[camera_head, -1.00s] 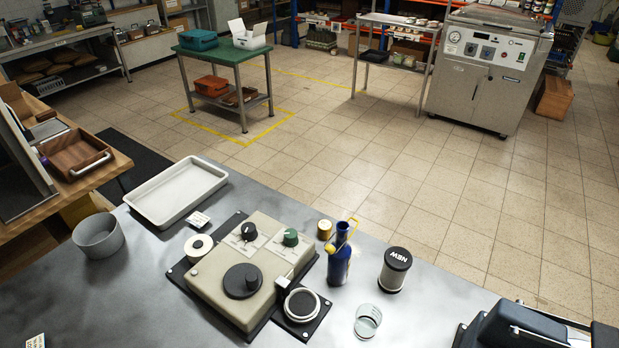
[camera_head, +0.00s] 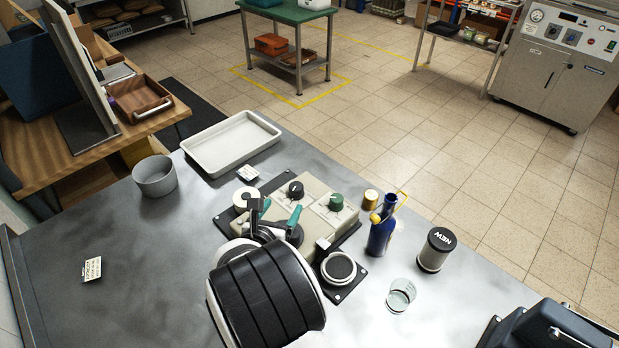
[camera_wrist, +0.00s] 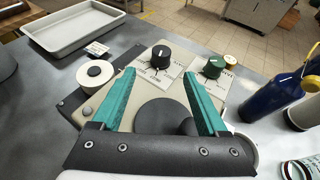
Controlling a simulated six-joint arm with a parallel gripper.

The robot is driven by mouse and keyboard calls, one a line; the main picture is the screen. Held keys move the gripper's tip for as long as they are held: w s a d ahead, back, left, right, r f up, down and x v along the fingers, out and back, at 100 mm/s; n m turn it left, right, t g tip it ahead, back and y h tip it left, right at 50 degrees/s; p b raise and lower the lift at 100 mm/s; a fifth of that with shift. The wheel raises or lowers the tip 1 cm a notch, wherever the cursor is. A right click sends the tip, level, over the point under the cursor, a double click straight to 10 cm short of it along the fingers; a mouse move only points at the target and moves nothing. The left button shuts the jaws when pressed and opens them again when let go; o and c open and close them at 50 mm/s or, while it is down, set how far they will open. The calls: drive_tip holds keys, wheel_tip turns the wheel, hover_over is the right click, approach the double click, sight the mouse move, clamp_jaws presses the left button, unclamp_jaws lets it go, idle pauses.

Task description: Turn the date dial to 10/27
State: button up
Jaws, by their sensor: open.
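A beige box (camera_head: 318,226) stands on the metal table. It has a black pointer knob (camera_head: 295,190) and a green knob (camera_head: 336,202), each over a white printed plate. I cannot read which plate carries dates. In the wrist view the black knob (camera_wrist: 160,57) stands upright beyond my fingertips, and the green knob (camera_wrist: 213,67) is to its right. My gripper (camera_head: 281,210) is open and empty over the box, its teal fingers apart on the near side of the black knob. A large black round knob (camera_wrist: 163,117) lies below, between the fingers.
A white roll (camera_wrist: 95,74) sits at the box's left, a round black-and-white pad (camera_head: 339,267) at its right. A blue bottle (camera_head: 381,238), a black-capped jar (camera_head: 435,250) and a glass (camera_head: 401,295) stand further right. A white tray (camera_head: 277,125) lies behind left.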

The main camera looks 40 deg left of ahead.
sight(294, 190)
drive_tip(key=x, duration=1.2)
drive_tip(key=shift+w+d+f, duration=0.1)
drive_tip(key=shift+w, duration=0.05)
clamp_jaws()
